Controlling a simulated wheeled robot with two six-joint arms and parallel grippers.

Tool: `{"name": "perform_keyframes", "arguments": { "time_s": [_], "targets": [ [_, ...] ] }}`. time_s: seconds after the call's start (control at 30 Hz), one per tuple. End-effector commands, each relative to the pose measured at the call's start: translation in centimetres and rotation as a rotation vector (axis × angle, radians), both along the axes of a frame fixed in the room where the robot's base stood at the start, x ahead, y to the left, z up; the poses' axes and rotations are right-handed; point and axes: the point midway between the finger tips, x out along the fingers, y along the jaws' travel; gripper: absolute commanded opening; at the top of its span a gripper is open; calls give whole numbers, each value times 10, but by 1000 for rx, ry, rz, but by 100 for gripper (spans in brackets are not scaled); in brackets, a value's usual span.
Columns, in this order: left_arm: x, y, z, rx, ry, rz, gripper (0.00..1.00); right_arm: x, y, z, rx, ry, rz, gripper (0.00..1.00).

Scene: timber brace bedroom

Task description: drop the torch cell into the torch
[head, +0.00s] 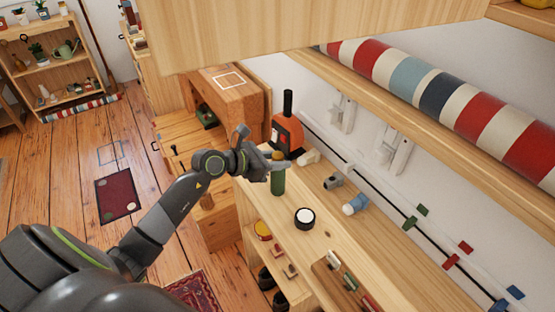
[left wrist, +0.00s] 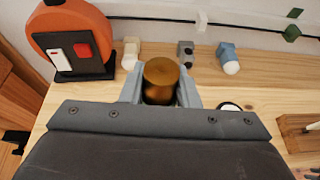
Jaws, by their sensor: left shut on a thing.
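My left gripper (head: 277,164) reaches over the wooden bench from the left and is shut on a green upright cylinder (head: 278,182), which looks like the torch cell. In the left wrist view its round coppery top (left wrist: 160,72) shows between the two grey fingers (left wrist: 160,92). I cannot tell whether its lower end touches the bench. A short round black thing with a white top (head: 305,217) stands on the bench in front and to the right of the cylinder; it may be the torch, but I cannot tell. My right gripper is not in view.
An orange-and-black device (head: 287,134) stands behind the gripper. A white piece (head: 308,157), a grey fitting (head: 333,181) and a blue-and-white piece (head: 355,204) lie along the bench's back. A wooden tray (head: 342,284) sits at the near end. A wooden cabinet (head: 300,28) overhangs above.

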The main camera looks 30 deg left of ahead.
Motion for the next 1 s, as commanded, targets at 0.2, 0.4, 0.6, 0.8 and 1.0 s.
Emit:
{"name": "perform_keyframes", "arguments": {
  "time_s": [0.2,0.4,0.6,0.8,1.0],
  "targets": [
    [-1,0,-2,1,5,1,41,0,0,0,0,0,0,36],
    [-1,1,-3,2,6,1,54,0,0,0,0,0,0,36],
    [-2,1,-3,2,7,1,54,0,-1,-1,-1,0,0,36],
    [-15,11,3,7,5,2,54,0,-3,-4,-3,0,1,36],
    [-39,28,15,9,3,1,54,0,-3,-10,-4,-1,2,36]
  ]
}}
